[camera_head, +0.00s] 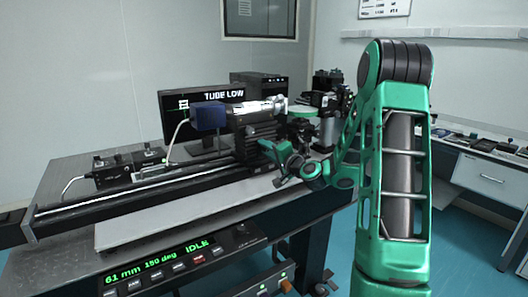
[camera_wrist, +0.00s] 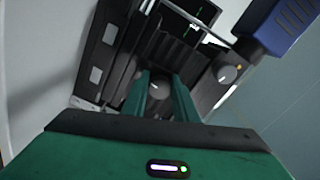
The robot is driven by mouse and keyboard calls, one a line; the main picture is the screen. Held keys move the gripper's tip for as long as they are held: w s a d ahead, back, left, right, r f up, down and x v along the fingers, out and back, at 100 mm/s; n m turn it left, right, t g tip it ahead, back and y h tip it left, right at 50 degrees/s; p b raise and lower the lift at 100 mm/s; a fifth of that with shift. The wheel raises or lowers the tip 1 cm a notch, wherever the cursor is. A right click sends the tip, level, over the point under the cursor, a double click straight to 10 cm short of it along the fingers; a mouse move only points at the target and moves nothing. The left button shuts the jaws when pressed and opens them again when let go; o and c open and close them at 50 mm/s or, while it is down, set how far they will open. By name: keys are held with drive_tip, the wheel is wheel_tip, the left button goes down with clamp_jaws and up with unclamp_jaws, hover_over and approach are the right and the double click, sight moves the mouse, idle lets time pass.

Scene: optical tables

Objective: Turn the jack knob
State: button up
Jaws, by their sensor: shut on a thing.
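The jack is a black block-like stage (camera_head: 252,143) under the silver tube (camera_head: 262,106) on the optical table. My gripper (camera_head: 268,150) reaches its front side from the right in the head view. In the wrist view the two green fingers of my gripper (camera_wrist: 160,80) are closed around a round dark knob (camera_wrist: 159,92) with a pale mark. The fingers hide the knob's sides. A second round grey knob (camera_wrist: 228,74) with a white mark is to the right of the fingers, apart from them. The knob in my gripper is hidden in the head view.
A monitor (camera_head: 178,101) reads "TUBE LOW". A blue box (camera_head: 208,117) sits at the tube's left end, with a white cable. A front panel (camera_head: 185,262) reads "61 mm 150 deg IDLE". Optics mounts (camera_head: 330,100) stand close right of the jack. The pale tabletop front (camera_head: 150,228) is clear.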

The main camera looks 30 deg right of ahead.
drive_tip(key=m, duration=0.4)
drive_tip(key=shift+f+m, duration=0.1)
drive_tip(key=shift+m, duration=2.2)
drive_tip(key=shift+s+d+f, duration=0.1)
drive_tip(key=o, duration=0.9)
drive_tip(key=shift+o, duration=0.8)
drive_tip(key=shift+r, duration=0.2)
drive_tip(key=s, duration=1)
drive_tip(key=shift+s, duration=0.25)
drive_tip(key=shift+d, duration=0.1)
